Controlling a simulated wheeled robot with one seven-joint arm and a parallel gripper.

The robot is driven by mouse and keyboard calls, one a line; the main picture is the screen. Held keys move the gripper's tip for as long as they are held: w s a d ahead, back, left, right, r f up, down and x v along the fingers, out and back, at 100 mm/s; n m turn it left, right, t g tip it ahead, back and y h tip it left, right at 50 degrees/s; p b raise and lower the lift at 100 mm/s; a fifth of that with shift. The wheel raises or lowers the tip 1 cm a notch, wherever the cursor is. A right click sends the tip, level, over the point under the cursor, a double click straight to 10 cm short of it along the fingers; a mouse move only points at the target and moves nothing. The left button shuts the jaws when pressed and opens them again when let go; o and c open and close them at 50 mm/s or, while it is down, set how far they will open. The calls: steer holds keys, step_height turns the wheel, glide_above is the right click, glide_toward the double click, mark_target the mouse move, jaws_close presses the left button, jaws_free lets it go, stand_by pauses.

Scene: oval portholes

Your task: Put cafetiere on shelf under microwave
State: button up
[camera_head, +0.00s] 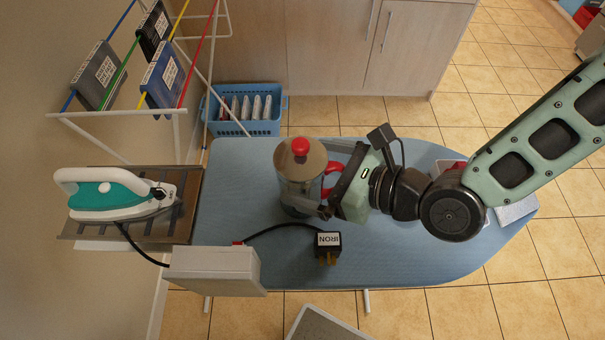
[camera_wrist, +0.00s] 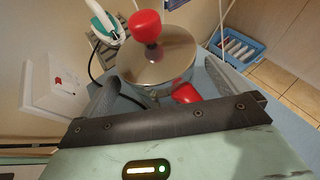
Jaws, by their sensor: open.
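The cafetiere (camera_head: 299,168) stands upright on the blue ironing board (camera_head: 400,255), with a metal lid, a red knob on top and a red handle on its right side. My gripper (camera_head: 322,186) is at the cafetiere's right side, with its jaws open on either side of the handle area. In the wrist view the cafetiere (camera_wrist: 158,62) is just ahead of my gripper (camera_wrist: 165,98), between the two dark fingers, with the red handle pointing towards the palm. I cannot tell whether the fingers touch it. No microwave or shelf under one is recognisable in view.
A white and teal iron (camera_head: 112,195) rests on the board's left end. A white box (camera_head: 213,268) and a black plug labelled IRON (camera_head: 327,246) are near the front edge. A blue basket (camera_head: 243,127) stands behind, beside a drying rack.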

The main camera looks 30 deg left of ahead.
steer(key=shift+p+x, duration=0.3)
steer(key=shift+x, duration=1.2)
steer(key=shift+r, duration=0.1)
steer(key=c, duration=1.5)
